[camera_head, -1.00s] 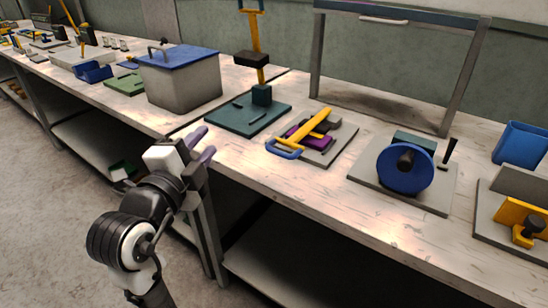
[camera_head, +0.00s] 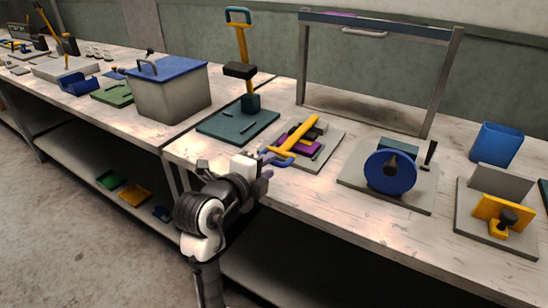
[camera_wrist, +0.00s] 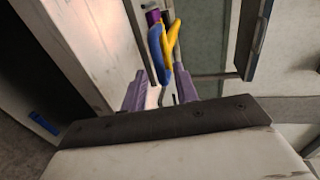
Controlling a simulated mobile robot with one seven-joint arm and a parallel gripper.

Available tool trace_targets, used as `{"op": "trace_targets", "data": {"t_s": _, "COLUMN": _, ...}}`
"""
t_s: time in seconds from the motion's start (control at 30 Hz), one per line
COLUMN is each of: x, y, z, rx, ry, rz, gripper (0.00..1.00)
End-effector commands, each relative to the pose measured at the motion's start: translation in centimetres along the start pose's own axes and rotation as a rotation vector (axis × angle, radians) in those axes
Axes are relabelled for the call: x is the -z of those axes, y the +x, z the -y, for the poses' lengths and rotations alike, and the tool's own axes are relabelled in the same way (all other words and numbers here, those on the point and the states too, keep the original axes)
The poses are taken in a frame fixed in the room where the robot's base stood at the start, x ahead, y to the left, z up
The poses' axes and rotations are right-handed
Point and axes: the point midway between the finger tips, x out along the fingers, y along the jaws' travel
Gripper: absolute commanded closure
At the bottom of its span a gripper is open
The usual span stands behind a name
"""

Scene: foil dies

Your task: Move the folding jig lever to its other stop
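The folding jig appears to be the grey plate (camera_head: 327,151) with purple and dark parts on it, near the front edge of the bench. Its yellow lever (camera_head: 299,130) lies low across the plate, with a blue loop handle (camera_head: 272,157) towards the front edge. My gripper (camera_head: 265,169) is just in front of that handle. In the wrist view its two purple fingers (camera_wrist: 160,92) are apart. The blue handle (camera_wrist: 158,50) and yellow lever (camera_wrist: 172,38) show ahead and between them. I cannot tell whether a finger touches the handle.
A teal base (camera_head: 236,126) with an upright yellow lever stands left of the jig, beside a grey box with a blue lid (camera_head: 172,92). A grey frame (camera_head: 300,62) stands behind. A blue wheel fixture (camera_head: 390,172) is to the right. Bare bench lies in front of it.

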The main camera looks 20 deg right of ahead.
Motion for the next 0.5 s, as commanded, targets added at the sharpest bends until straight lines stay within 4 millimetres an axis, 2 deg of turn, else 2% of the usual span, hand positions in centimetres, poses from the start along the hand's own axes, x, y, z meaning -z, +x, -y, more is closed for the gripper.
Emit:
{"op": "trace_targets", "data": {"t_s": 0.1, "x": 0.0, "y": 1.9, "z": 0.1, "rx": -0.002, "ry": -0.002, "rz": -0.002, "gripper": 0.7}}
{"op": "trace_targets", "data": {"t_s": 0.2, "x": 0.0, "y": 2.9, "z": 0.1, "rx": -0.001, "ry": -0.001, "rz": -0.001, "gripper": 0.7}}
{"op": "trace_targets", "data": {"t_s": 0.5, "x": 0.0, "y": 3.7, "z": 0.0, "rx": 0.001, "ry": 0.001, "rz": 0.002, "gripper": 0.7}}
